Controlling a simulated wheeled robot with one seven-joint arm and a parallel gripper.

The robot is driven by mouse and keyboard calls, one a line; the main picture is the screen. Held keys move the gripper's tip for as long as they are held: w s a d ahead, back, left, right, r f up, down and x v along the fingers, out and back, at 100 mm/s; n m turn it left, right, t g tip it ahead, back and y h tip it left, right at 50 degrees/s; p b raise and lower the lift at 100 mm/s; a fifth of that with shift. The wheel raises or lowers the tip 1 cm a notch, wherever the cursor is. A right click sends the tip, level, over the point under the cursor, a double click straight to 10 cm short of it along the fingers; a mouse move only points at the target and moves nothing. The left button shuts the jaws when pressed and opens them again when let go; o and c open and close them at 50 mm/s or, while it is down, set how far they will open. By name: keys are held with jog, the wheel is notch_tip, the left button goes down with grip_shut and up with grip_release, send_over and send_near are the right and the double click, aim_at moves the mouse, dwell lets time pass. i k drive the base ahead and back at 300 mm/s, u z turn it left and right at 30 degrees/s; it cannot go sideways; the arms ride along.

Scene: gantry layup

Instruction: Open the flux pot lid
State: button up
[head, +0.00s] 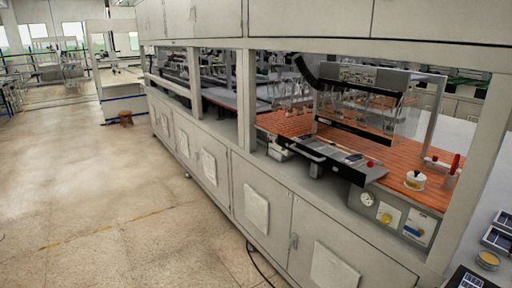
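A small round cream-and-gold pot with a dark knob on top (415,180) stands on the orange-brown work surface at the right; its lid looks closed. A second round container with a yellowish top (488,259) sits at the lower right edge, near dark panels. I cannot tell for sure which is the flux pot, but the knobbed one looks like a lidded pot. My gripper is not in view.
The long grey gantry machine (270,205) has a front frame with upright posts (246,98). A dark tray-like rail (325,155) with a red knob lies left of the knobbed pot. A red-handled part (454,165) stands right of it. The floor (110,190) at left is open; a black cable (262,265) hangs down.

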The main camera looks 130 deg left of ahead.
aim_at(416, 175)
jog(key=u, duration=0.75)
jog(key=k, duration=1)
jog(key=u, duration=1.25)
jog(key=i, duration=1)
jog(key=u, duration=1.3)
jog(key=i, duration=1.3)
jog(key=u, duration=0.65)
